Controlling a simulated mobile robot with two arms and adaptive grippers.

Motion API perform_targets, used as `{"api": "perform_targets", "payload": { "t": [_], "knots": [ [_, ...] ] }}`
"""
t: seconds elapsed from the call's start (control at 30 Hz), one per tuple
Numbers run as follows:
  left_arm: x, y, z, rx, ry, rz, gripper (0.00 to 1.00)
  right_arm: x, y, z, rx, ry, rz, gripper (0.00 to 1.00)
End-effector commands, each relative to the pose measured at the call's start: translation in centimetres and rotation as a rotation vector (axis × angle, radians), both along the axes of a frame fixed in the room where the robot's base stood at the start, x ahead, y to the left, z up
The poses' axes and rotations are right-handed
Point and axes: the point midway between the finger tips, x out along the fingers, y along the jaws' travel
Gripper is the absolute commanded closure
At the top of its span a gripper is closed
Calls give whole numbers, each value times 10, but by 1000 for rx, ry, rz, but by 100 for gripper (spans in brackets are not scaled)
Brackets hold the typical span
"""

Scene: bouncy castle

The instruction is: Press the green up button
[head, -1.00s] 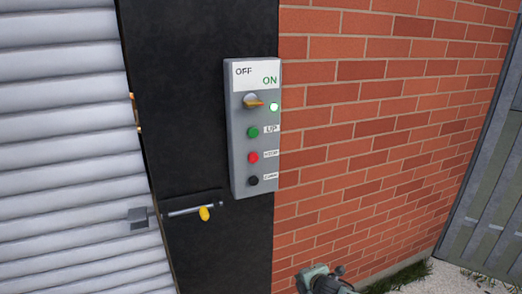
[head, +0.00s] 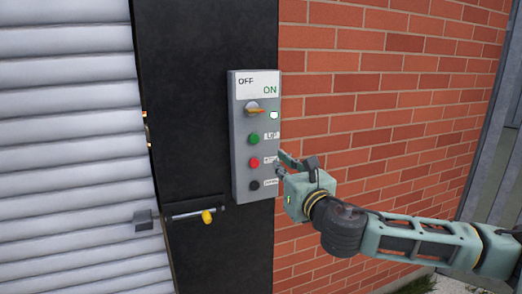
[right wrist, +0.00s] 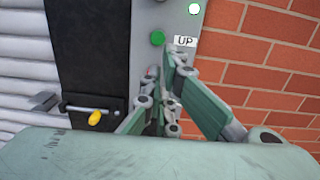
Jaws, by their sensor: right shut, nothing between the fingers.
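The grey control box (head: 240,150) is mounted upright on the black post, with an OFF/ON knob (head: 253,107) at the top. The green UP button (head: 254,139) sits above the red button (head: 254,162) and the black button (head: 254,185). In the right wrist view the green button (right wrist: 157,38) is just beyond and above the fingertips. My right gripper (head: 280,163) is shut and empty, at the box's right edge, lower than the green button. In the wrist view its fingers (right wrist: 172,108) hide the lower buttons. My left gripper is out of view.
A red brick wall (head: 380,100) lies right of the box. A grey roller shutter (head: 70,120) is at the left. A bolt with a yellow end (head: 207,217) sticks out on the post below the box. A white indicator (head: 274,115) is beside the knob.

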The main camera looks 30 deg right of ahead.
Motion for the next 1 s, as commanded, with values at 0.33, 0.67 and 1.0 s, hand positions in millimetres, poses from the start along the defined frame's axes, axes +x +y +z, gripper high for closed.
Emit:
{"api": "perform_targets", "payload": {
  "t": [0.33,0.67,1.0],
  "knots": [
    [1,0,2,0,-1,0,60,3,-1,1,5,0,-2,100],
    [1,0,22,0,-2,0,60,38,-9,5,12,-2,-4,100],
    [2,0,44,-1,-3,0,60,98,-21,7,10,-1,-2,100]
  ]
}}
